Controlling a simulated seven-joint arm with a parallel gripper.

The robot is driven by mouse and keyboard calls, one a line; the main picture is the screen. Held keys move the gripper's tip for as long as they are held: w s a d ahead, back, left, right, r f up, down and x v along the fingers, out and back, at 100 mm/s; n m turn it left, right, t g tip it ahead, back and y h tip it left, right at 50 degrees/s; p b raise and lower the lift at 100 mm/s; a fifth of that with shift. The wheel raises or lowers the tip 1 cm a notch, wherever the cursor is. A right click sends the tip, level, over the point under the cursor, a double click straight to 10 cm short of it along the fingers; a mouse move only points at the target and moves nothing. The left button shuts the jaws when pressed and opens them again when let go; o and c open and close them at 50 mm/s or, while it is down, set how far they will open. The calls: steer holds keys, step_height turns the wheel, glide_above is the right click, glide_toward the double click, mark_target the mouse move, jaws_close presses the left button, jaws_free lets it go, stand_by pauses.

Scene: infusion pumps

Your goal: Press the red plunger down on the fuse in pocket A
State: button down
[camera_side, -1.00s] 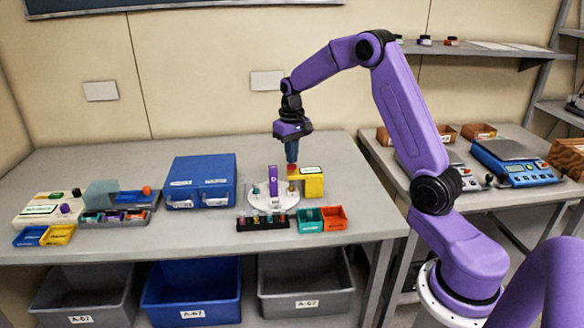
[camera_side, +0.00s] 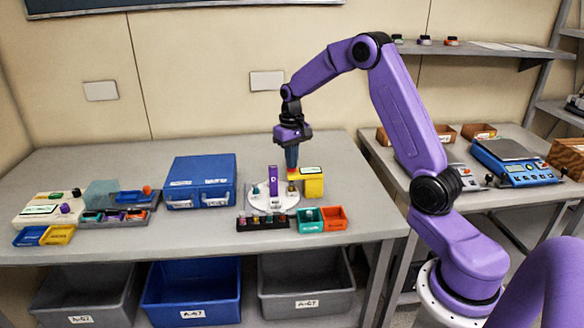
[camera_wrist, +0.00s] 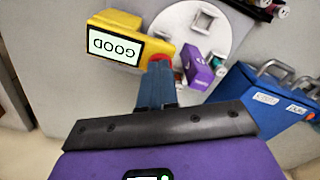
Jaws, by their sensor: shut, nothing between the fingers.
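The yellow tester (camera_side: 314,186) stands at the right edge of the white round plate (camera_side: 262,204). Its screen reads GOOD, upside down in the wrist view (camera_wrist: 116,45). The red plunger (camera_wrist: 161,57) shows at the tips of my gripper (camera_wrist: 157,68), partly hidden by the fingers. In the side view, my gripper (camera_side: 292,166) points down, shut and empty, with its tips on or just above the plunger (camera_side: 293,174). The fuse under the plunger is hidden. I cannot read the pocket letter. A purple block (camera_side: 272,181) stands upright on the plate.
A black rack (camera_side: 262,225) with several small pieces lies in front of the plate. Teal (camera_side: 311,227) and orange (camera_side: 334,223) bins stand to its right. A blue case (camera_side: 200,181) stands left of the plate. The table between case and plate is mostly clear.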

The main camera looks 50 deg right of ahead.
steer(key=shift+r, duration=0.1)
step_height(320, 180, up, 7)
stand_by(1.0)
steer(key=s+a+r+n, duration=0.1)
steer(key=s+a+n, duration=0.4)
steer(key=a, duration=0.4)
steer(key=s+a+r+n, duration=0.1)
steer(key=s+a+n, duration=0.1)
steer(key=s+a, duration=0.65)
steer(key=s+a+f+n, duration=0.1)
steer(key=s+n, duration=0.3)
steer(key=s, duration=0.7)
steer(key=s+a+f+n, duration=0.2)
steer(key=s+n, duration=0.2)
steer(key=s, duration=0.7)
steer(key=shift+n, duration=0.3)
